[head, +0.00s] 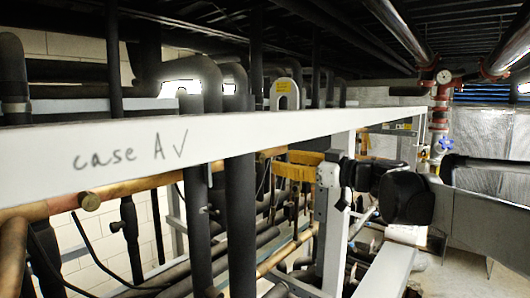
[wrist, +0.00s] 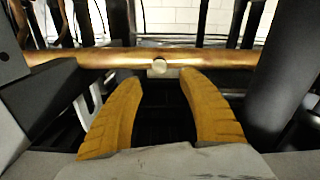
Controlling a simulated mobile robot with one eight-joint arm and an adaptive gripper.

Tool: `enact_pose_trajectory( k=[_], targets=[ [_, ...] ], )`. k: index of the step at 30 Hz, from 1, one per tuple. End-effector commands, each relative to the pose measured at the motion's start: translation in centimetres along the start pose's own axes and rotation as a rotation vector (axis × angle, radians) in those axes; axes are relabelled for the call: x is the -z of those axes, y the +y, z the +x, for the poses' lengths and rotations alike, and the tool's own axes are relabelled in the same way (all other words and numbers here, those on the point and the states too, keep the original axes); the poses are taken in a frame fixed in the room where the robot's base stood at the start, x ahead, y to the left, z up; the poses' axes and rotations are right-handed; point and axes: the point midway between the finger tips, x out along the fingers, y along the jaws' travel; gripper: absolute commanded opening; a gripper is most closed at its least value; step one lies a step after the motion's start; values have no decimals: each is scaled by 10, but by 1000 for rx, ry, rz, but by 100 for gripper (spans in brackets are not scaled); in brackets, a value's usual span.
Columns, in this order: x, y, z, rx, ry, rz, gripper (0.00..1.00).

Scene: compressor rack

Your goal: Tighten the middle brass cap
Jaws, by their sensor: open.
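In the wrist view a short round brass cap (wrist: 159,68) sticks out from a horizontal copper pipe (wrist: 90,58). My gripper (wrist: 160,82) is open, its two yellow ridged fingers either side of the cap's line, with the cap just beyond the gap between the tips. I see no contact. In the head view my gripper (head: 284,164) reaches left below the white beam, close to the copper pipe (head: 150,182). The cap before my fingers is hidden in the head view.
A white beam (head: 230,137) marked "case A" crosses the head view above the pipe. Thick black vertical pipes (head: 240,215) stand left of my gripper; one (wrist: 287,75) rises close on the right in the wrist view. A white post (head: 330,225) stands by my wrist.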

Motion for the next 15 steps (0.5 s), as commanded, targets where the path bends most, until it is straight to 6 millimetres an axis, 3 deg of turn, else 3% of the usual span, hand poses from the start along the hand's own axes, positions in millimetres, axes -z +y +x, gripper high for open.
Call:
enact_pose_trajectory(
  k=[7, 15],
  targets=[
    [2, -1, 50, 3, 0, 1, 47],
    [1, -1, 75, 1, -1, 1, 47]
  ],
)
